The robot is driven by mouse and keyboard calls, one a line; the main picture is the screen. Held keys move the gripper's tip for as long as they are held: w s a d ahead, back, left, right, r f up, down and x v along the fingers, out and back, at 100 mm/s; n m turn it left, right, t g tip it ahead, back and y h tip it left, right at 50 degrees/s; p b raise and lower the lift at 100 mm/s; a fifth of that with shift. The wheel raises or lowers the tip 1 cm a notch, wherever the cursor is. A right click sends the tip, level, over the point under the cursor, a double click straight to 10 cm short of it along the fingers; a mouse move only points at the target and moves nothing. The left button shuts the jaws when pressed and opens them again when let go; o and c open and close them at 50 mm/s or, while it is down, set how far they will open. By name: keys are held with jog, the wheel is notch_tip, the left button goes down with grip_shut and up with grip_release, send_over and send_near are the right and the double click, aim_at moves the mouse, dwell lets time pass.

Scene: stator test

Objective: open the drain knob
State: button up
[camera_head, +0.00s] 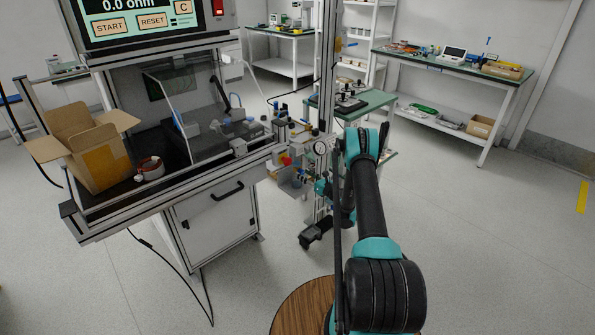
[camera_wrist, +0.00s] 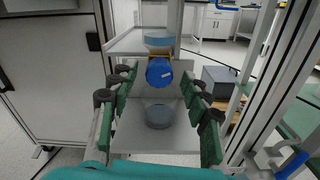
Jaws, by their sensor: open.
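The drain knob (camera_wrist: 159,71) is a round blue knob on a yellow fitting, seen in the upper middle of the wrist view under a metal shelf. My gripper (camera_wrist: 160,77) is open, with its green fingers on the left and right of the picture. The knob shows in the gap between the fingertips, with visible space on both sides. I cannot tell how far the fingertips are from it in depth. In the head view my arm reaches toward the right end of the bench, and the knob cannot be made out there.
A grey round cup (camera_wrist: 160,116) sits on a metal tray below the knob. A blue round part (camera_wrist: 158,42) is above it. Metal uprights and a dark grey box (camera_wrist: 226,87) stand on the right.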

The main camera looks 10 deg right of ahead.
jog(key=shift+w+a, duration=0.3)
jog(key=shift+w, duration=0.05)
grip_shut()
jog(key=shift+n, duration=0.3)
jog(key=n, duration=0.4)
jog(key=shift+d, duration=0.1)
jog(key=shift+n, duration=2.4)
